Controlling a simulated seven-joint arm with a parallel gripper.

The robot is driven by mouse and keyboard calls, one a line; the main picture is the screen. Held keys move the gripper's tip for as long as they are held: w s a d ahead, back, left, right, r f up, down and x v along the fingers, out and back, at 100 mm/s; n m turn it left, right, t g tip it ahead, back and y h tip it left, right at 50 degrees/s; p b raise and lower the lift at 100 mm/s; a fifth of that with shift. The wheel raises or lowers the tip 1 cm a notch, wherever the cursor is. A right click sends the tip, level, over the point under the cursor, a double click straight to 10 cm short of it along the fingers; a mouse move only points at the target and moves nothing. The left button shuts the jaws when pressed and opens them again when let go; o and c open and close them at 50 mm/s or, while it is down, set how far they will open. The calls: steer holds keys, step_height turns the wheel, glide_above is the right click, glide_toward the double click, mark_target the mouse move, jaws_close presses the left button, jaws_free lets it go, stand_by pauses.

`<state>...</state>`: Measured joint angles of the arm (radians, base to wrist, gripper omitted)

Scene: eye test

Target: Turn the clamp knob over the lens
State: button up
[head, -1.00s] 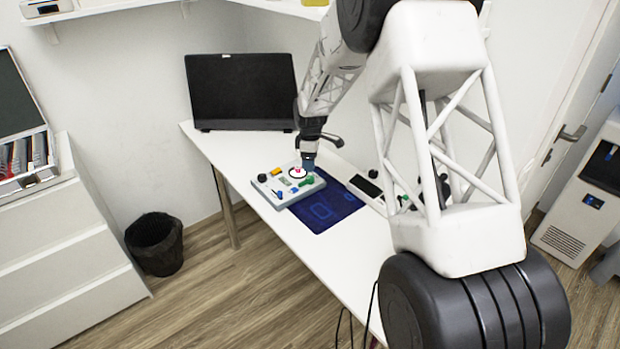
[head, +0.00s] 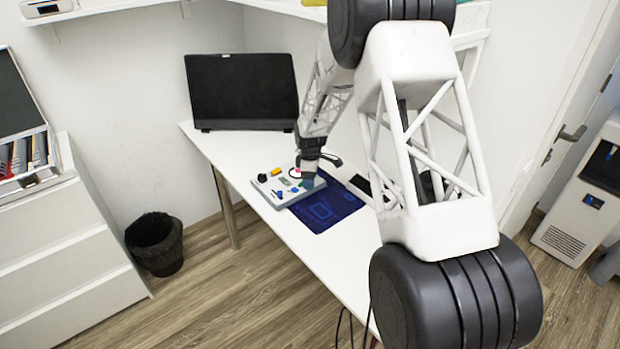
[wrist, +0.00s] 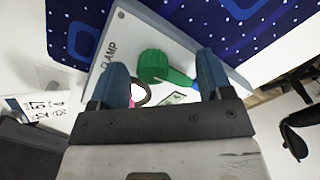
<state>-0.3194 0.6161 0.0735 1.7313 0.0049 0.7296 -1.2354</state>
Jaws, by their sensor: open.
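The green clamp knob (wrist: 153,66) shows in the wrist view beside the printed word CLAMP, on a pale panel (wrist: 124,35). My gripper (wrist: 162,62) is open, its two blue fingers on either side of the knob, with visible gaps; I cannot tell whether they reach down to its height. A round white piece with a dark ring and some magenta (wrist: 139,93), perhaps the lens, shows partly behind the gripper body. In the head view the panel (head: 262,189) lies on the table, and my gripper (head: 309,184) is over its right part, hiding most of the knob.
A dark blue patterned mat (head: 325,212) lies beside the panel. A black monitor (head: 242,88) stands at the table's back. The panel also bears a black knob (head: 262,178) and several small coloured parts. The white table (head: 290,245) is clear in front of the mat.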

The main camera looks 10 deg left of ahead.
steer(key=c, duration=1.1)
steer(key=shift+c, duration=0.2)
steer(key=shift+m, duration=0.5)
steer(key=m, duration=0.2)
steer(key=shift+a+m, duration=0.1)
steer(key=shift+m, duration=0.2)
steer(key=m, duration=0.4)
steer(key=shift+a+m, duration=0.15)
steer(key=shift+m, duration=0.15)
steer(key=shift+c, duration=0.2)
steer(key=m, duration=0.4)
steer(key=shift+w+a+m, duration=0.1)
steer(key=shift+w+m, duration=0.05)
steer(key=shift+m, duration=0.15)
steer(key=shift+w+m, duration=0.1)
steer(key=shift+m, duration=1.5)
